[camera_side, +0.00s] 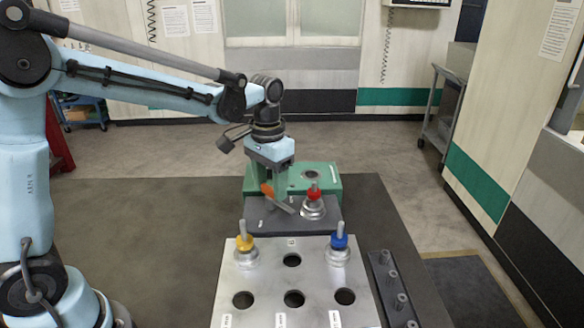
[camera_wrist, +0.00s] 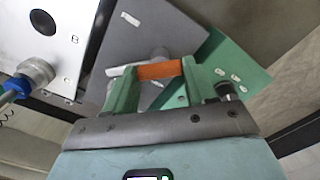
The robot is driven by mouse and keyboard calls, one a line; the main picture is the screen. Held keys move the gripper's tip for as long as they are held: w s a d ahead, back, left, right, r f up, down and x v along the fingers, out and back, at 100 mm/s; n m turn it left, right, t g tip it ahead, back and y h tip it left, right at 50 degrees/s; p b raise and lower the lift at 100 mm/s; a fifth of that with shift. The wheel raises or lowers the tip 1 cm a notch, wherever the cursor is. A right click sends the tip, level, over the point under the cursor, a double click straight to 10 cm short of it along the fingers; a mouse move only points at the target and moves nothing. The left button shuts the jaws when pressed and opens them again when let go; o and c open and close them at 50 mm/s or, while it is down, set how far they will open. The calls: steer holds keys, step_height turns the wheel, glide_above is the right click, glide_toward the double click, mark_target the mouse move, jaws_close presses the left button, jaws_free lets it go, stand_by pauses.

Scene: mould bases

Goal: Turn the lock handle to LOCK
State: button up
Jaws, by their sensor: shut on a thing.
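The lock handle has an orange grip (camera_side: 267,189) and a grey lever on a dark grey plate (camera_side: 268,215), in front of a green block (camera_side: 325,183). My gripper (camera_side: 272,193) points down and is shut on the orange grip. In the wrist view the orange grip (camera_wrist: 159,70) lies between the two green fingers of my gripper (camera_wrist: 158,75). Small white labels lie on the plate and green block; their words are too small to read. The handle's pivot is partly hidden.
A red-knobbed peg (camera_side: 313,192) stands just right of the handle. In front, a silver plate (camera_side: 267,290) with several holes carries a yellow-knobbed peg (camera_side: 245,243) and a blue-knobbed peg (camera_side: 339,241). A dark rail with posts (camera_side: 393,290) lies right. The table's left is clear.

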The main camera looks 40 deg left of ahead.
mark_target(270, 188)
steer(key=n, duration=0.4)
steer(key=shift+n, duration=0.3)
steer(key=n, duration=0.4)
steer(key=shift+n, duration=0.3)
steer(key=o, duration=1)
steer(key=shift+o, duration=0.2)
steer(key=shift+r, duration=0.1)
step_height(270, 188, up, 12)
